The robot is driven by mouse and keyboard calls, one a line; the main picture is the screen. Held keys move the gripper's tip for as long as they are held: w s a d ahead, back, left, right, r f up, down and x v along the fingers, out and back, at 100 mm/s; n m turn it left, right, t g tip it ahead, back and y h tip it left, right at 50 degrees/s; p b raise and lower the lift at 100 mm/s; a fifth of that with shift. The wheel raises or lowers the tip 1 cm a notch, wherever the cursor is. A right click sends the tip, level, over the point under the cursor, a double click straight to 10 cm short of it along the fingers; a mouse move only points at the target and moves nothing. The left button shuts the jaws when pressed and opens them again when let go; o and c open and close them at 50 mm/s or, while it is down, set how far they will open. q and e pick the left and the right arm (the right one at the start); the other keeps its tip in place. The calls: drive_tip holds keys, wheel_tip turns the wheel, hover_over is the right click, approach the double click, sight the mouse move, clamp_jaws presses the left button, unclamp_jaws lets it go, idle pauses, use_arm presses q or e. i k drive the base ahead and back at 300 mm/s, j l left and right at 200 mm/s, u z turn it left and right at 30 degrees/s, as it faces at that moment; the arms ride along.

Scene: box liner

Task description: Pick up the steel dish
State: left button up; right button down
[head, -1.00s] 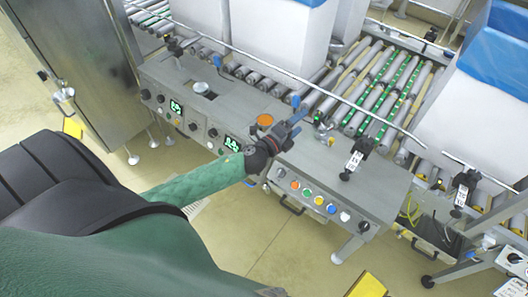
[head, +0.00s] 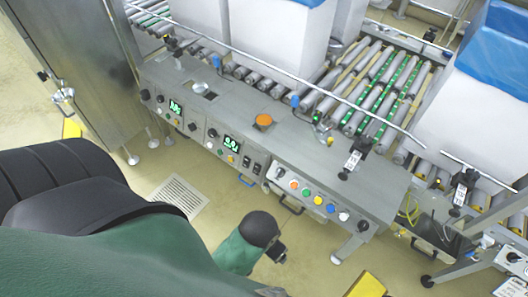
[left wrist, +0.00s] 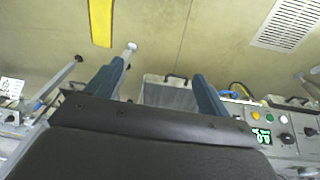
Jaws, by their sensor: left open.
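A small round steel dish (head: 200,88) appears to sit on the grey top of the control console, at its left part in the head view. My left gripper (head: 280,254) hangs low in front of the console, over the floor and well apart from the dish. In the left wrist view its two blue fingers (left wrist: 160,74) are spread, with nothing between them. The dish does not show in the left wrist view. My right gripper is in neither view.
The console (head: 225,115) carries an orange round piece (head: 263,120) and buttons along its front. Behind it runs a rail, then a roller conveyor (head: 375,85) with white boxes lined in blue. A steel cabinet (head: 70,60) stands at left. The floor has a drain grate (head: 178,196).

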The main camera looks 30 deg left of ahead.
sight(200, 88)
drive_tip(key=u, duration=1.6)
drive_tip(key=i+j+z, duration=0.3)
drive_tip(key=j, duration=0.35)
drive_tip(key=i+j+z, duration=0.15)
drive_tip(key=j+z, duration=0.15)
drive_tip(key=j, duration=0.35)
drive_tip(key=i+j+z, duration=0.1)
drive_tip(key=j+z, duration=0.15)
drive_tip(key=j, duration=0.5)
drive_tip(key=j+z, duration=0.3)
drive_tip(key=j, duration=0.45)
drive_tip(key=i, duration=0.05)
